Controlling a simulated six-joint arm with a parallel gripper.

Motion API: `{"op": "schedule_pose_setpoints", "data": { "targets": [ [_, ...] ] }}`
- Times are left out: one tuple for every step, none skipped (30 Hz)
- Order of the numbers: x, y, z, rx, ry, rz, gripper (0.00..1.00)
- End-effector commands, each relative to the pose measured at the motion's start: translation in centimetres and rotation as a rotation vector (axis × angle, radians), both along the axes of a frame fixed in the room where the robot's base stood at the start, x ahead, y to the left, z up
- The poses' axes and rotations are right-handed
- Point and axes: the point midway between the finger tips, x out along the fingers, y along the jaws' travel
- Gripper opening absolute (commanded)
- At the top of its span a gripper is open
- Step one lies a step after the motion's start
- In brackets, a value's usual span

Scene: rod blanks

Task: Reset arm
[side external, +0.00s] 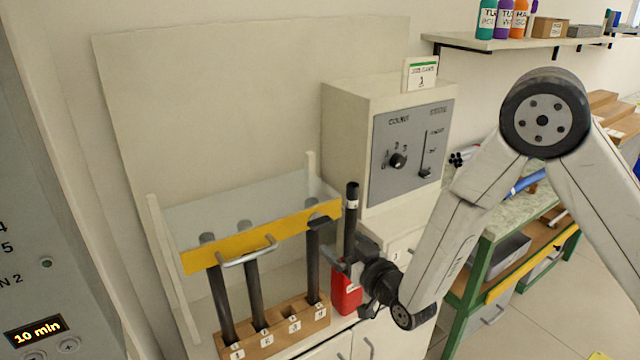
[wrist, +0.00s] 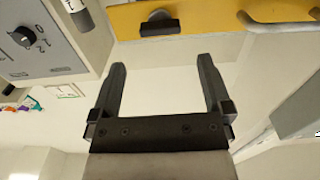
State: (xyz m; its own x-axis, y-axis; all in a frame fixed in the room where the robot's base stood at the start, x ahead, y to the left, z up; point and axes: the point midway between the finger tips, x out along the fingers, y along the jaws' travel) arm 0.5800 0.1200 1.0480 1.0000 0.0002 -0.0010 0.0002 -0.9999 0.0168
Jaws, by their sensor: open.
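My gripper (side external: 347,268) is open and empty in the side external view, just right of the rod rack. Its two fingers also show spread apart in the wrist view (wrist: 162,64), with nothing between them. Dark rods stand upright in a wooden block (side external: 262,343) with numbered slots: one at the left (side external: 221,300), one beside it (side external: 254,285) and one at the right (side external: 313,268). The third slot appears empty. Another dark rod (side external: 351,215) with a pale band stands upright behind my gripper; its lower end is hidden.
A yellow bar with a handle (side external: 225,248) and a clear shield crosses the rods. A red container (side external: 345,295) is close behind my gripper. A control box (side external: 350,130) with a dial and slider stands behind. A green-framed bench (side external: 480,265) is right; a timer panel (side external: 35,330) is left.

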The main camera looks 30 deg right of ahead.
Motion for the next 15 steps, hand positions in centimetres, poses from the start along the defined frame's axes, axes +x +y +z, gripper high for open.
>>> {"op": "schedule_pose_setpoints", "data": {
  "targets": [
    [0.0, 0.0, 0.0, 0.000, 0.000, 0.000, 1.00],
    [0.0, 0.0, 0.0, 0.000, 0.001, 0.000, 1.00],
    [0.0, 0.0, 0.0, 0.001, 0.004, 0.000, 1.00],
    [0.0, -0.1, 0.0, 0.001, 0.007, 0.000, 1.00],
    [0.1, -0.1, 0.0, 0.002, 0.011, 0.001, 1.00],
    [0.1, -0.2, 0.0, 0.003, 0.018, 0.001, 1.00],
    [0.1, -0.3, 0.0, 0.004, 0.027, 0.002, 1.00],
    [0.1, -0.4, 0.0, 0.005, 0.037, 0.002, 1.00],
    [0.1, -0.5, -0.1, 0.007, 0.054, 0.003, 1.00],
    [0.1, -0.6, -0.1, 0.009, 0.068, 0.005, 1.00],
    [0.1, -0.8, -0.1, 0.011, 0.085, 0.006, 1.00],
    [0.1, -1.0, -0.2, 0.014, 0.111, 0.007, 1.00],
    [0.1, -1.1, -0.3, 0.016, 0.132, 0.009, 1.00],
    [0.0, -1.3, -0.3, 0.019, 0.154, 0.011, 1.00],
    [-0.1, -1.6, -0.4, 0.022, 0.186, 0.014, 1.00]
  ]
}}
